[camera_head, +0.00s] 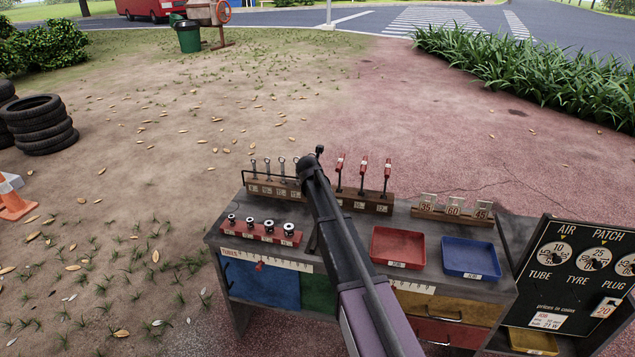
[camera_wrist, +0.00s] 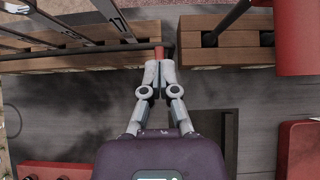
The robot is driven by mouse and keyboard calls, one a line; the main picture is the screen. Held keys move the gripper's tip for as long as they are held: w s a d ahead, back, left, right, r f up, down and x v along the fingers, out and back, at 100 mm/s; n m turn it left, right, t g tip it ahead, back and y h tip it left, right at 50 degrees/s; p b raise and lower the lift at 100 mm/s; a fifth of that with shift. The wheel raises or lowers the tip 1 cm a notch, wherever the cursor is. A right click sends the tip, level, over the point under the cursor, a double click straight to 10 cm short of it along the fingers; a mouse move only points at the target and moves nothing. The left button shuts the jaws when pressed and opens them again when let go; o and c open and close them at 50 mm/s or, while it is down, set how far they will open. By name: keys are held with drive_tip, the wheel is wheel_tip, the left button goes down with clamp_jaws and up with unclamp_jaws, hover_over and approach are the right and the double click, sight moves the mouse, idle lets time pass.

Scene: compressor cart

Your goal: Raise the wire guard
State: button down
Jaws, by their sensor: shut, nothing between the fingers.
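The wire guard (camera_head: 268,177) is a thin dark wire frame across the front of the wooden spanner rack (camera_head: 276,190) on the cart. In the wrist view its dark bar (camera_wrist: 85,50) runs across the rack from the left and ends near a small reddish piece (camera_wrist: 160,53). My gripper (camera_wrist: 158,66) is shut and empty. Its fingertips are just below the reddish piece in the picture; I cannot tell whether they touch it. The guard looks lowered in front of the spanners. In the head view my arm hides the gripper and the guard's right end.
A second rack with red-handled tools (camera_head: 363,201) stands right of my arm. A red tray (camera_head: 398,232) and a blue tray (camera_head: 470,244) sit on the cart's right side. A red strip of sockets (camera_head: 262,234) is at the front left. The grey top (camera_wrist: 75,110) between is clear.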

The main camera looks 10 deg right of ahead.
idle(0.4)
drive_tip(key=w+d+r+p, duration=0.1)
drive_tip(key=w+r+p, duration=0.2)
drive_tip(key=r+p, duration=0.6)
drive_tip(key=shift+r+p, duration=0.2)
drive_tip(key=shift+p, duration=0.1)
idle(0.3)
drive_tip(key=shift+d, duration=0.15)
drive_tip(key=s+d+m+g+y+p, duration=0.1)
drive_tip(key=s+m+g, duration=0.3)
drive_tip(key=s+m, duration=1.2)
drive_tip(key=s+d+f+m+g+y+p, duration=0.1)
drive_tip(key=s+m+g+y+p, duration=0.1)
drive_tip(key=s+m, duration=1.4)
drive_tip(key=shift+s+d+f+g+p, duration=0.35)
drive_tip(key=shift+s+g, duration=0.95)
drive_tip(key=shift+s, duration=5.55)
drive_tip(key=shift+r, duration=0.1)
